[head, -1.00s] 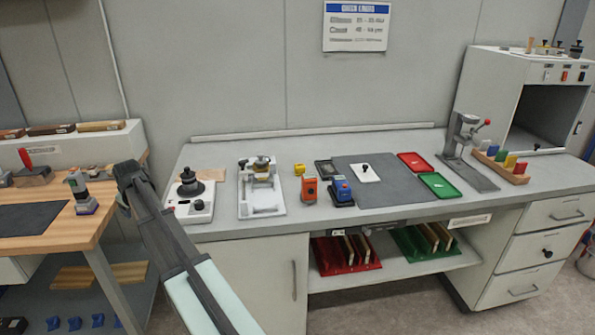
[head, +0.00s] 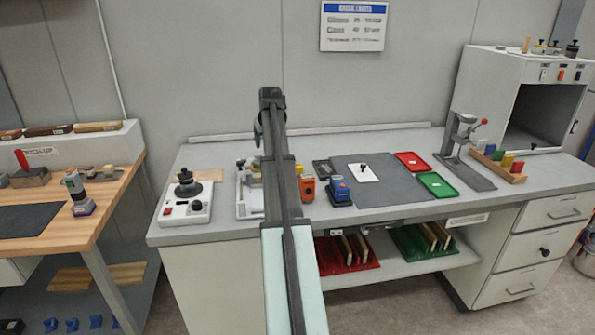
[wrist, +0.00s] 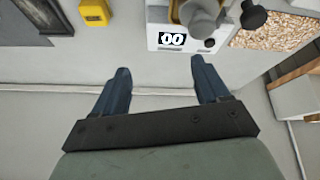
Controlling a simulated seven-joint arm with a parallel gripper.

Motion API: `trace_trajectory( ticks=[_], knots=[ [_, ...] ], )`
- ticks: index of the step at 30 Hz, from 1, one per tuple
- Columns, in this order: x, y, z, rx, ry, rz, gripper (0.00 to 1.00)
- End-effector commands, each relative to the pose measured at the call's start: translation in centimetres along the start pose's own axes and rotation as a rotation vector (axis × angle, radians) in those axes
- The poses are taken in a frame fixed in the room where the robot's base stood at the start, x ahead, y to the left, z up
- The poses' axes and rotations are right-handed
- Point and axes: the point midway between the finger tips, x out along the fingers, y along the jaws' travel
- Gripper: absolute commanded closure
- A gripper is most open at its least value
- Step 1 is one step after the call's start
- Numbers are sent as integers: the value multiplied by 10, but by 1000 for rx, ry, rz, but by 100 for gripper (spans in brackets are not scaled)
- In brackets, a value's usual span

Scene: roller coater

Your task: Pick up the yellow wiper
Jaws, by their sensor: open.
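A small yellow block (wrist: 95,12) lies at the top left of the wrist view; in the head view my arm hides its place. Another yellow piece (head: 508,160) stands in the wooden rack at the right end of the bench in the head view. I cannot tell which of the two is the wiper. My gripper (wrist: 160,68) is open, with nothing between its two dark blue fingers. In the head view, my arm's dark end (head: 270,98) is raised over the back of the bench, well left of the rack.
The white device with a display (wrist: 172,40) is beyond the fingertips in the wrist view. Orange (head: 307,188) and blue (head: 339,190) devices stand right of my arm. A dark mat (head: 375,193), red tray (head: 411,161), green tray (head: 440,185) and lever press (head: 458,135) lie further right.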

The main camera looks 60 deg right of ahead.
Motion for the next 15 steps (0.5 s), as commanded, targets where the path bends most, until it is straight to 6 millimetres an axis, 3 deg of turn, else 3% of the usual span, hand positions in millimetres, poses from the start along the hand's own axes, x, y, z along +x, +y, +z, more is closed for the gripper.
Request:
trace_trajectory(
  ticks=[1,6,10,15],
  knots=[
    [0,25,8,40,-18,3,26],
    [-2,79,31,141,-63,1,26],
    [-3,102,43,185,-84,-1,26],
    [4,111,49,204,-94,-2,26]
  ],
)
